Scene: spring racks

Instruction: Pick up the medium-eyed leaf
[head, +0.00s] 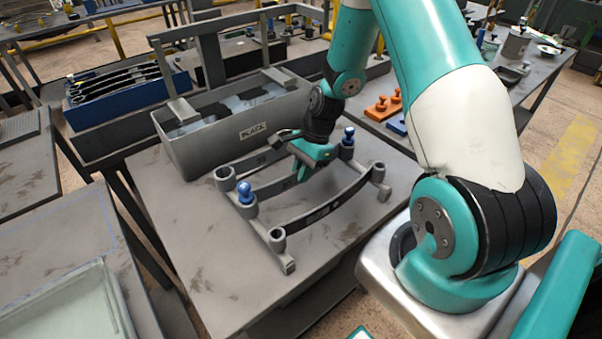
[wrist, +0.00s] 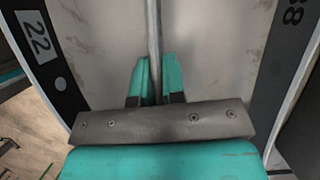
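Three dark, curved leaves lie side by side on a grey rack (head: 284,262): a back leaf (head: 248,163), a middle leaf (head: 268,189) and a front leaf (head: 335,206). Eye sizes are hard to compare from here. My gripper (head: 309,160) is over the middle leaf, pointing down. In the wrist view, the middle leaf (wrist: 154,35) shows edge-on between my two teal fingers (wrist: 156,82), with no clear gap on either side. Leaves marked 22 (wrist: 38,35) and 38 (wrist: 285,35) flank it, apart from the fingers.
Blue-topped pins (head: 245,190) stand at the rack's ends. A grey bin labelled BLACK (head: 205,149) stands right behind the rack. Orange blocks (head: 383,108) lie on the bench behind. The table front (head: 215,290) is clear.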

